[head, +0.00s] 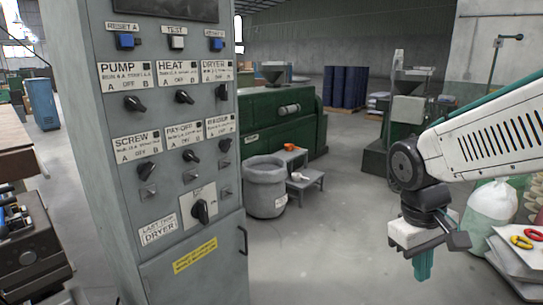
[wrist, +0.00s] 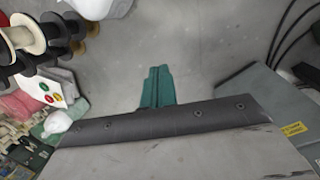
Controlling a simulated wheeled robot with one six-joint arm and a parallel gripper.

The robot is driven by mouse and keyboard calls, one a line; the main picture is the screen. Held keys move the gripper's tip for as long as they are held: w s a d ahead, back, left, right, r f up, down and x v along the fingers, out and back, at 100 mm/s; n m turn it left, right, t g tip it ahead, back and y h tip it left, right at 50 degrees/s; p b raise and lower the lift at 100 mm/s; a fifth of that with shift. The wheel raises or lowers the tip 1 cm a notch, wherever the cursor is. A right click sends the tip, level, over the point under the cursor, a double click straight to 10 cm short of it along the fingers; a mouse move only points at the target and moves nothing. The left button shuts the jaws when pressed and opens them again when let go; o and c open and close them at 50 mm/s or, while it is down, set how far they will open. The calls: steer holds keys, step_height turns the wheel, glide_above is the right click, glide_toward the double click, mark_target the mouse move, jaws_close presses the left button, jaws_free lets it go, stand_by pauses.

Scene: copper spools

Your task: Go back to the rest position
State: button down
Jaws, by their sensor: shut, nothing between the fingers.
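My gripper (head: 423,264) hangs at the right of the head view, with its teal fingers together and pointing down over open floor. The fingers also show in the wrist view (wrist: 157,88), pressed together with nothing between them. My arm reaches in from the right edge. The gripper is apart from the grey control cabinet (head: 182,214), which stands at the left of the head view with rows of black knobs and labels. The cabinet also shows at the right of the wrist view (wrist: 262,92).
A grey bin (head: 265,190) and a small grey step (head: 305,187) stand beyond the cabinet, before a green machine (head: 300,110). A white sack (head: 492,207) and a board with red and yellow rings (head: 515,259) are at the right. Spools (wrist: 25,38) show upper left. Floor between is clear.

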steer(key=s+r+m+t+y, duration=0.1)
steer(key=s+r, duration=0.1)
steer(key=s, duration=0.4)
steer(key=s+r+m+t+y, duration=0.1)
steer(key=s+r+m, duration=0.1)
steer(key=s, duration=0.5)
steer(key=shift+a+r, duration=0.25)
steer(key=shift+a, duration=0.1)
